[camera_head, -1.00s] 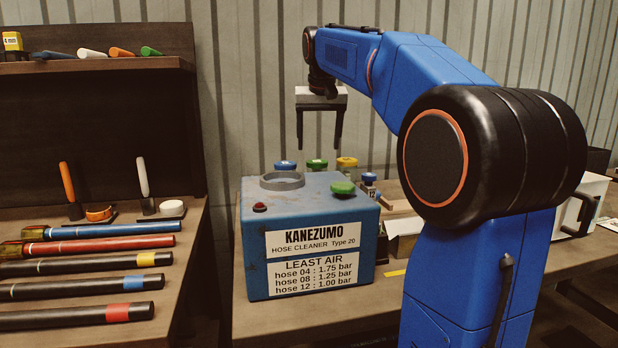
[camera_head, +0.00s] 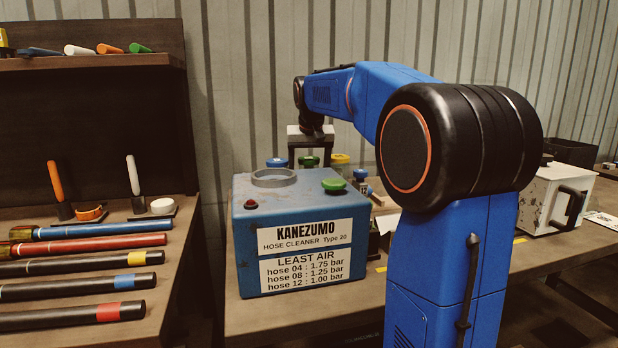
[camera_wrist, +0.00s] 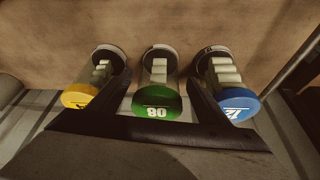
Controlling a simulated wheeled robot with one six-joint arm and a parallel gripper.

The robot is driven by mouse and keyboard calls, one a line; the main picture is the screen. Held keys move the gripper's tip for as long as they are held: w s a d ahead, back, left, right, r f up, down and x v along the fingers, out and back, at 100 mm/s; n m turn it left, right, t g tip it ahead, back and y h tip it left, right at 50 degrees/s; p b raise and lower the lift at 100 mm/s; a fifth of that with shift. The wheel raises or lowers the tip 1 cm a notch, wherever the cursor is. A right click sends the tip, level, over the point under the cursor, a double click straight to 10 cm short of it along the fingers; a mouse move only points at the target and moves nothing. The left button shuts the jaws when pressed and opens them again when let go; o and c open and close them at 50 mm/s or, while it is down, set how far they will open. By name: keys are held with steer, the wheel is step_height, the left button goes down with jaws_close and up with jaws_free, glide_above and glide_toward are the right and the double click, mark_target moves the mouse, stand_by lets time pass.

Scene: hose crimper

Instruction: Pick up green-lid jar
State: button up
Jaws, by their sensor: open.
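The green-lid jar (camera_wrist: 157,102) is in the middle of the wrist view, with "08" on its lid and pale pieces inside. In the head view its green lid (camera_head: 309,161) shows behind the blue cleaner box, which hides the lower jar. My gripper (camera_head: 311,160) is open and points down over the jar. In the wrist view my gripper's two fingers (camera_wrist: 158,84) stand on either side of the green-lid jar, one left and one right. I cannot tell whether either finger touches it.
A yellow-lid jar (camera_wrist: 80,95) and a blue-lid jar (camera_wrist: 238,104) stand close on either side, just outside the fingers. The blue cleaner box (camera_head: 246,245), with a green knob (camera_head: 333,185) on top, stands in front. A white case (camera_head: 545,200) is at right.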

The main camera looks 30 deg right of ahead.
steer(key=x, duration=0.4)
steer(key=shift+w+d+f, duration=0.2)
steer(key=shift+w, duration=0.05)
steer(key=c, duration=1.2)
steer(key=shift+r, duration=0.1)
step_height(320, 180, up, 17)
steer(key=shift+f, duration=0.1)
steer(key=shift+r, duration=0.55)
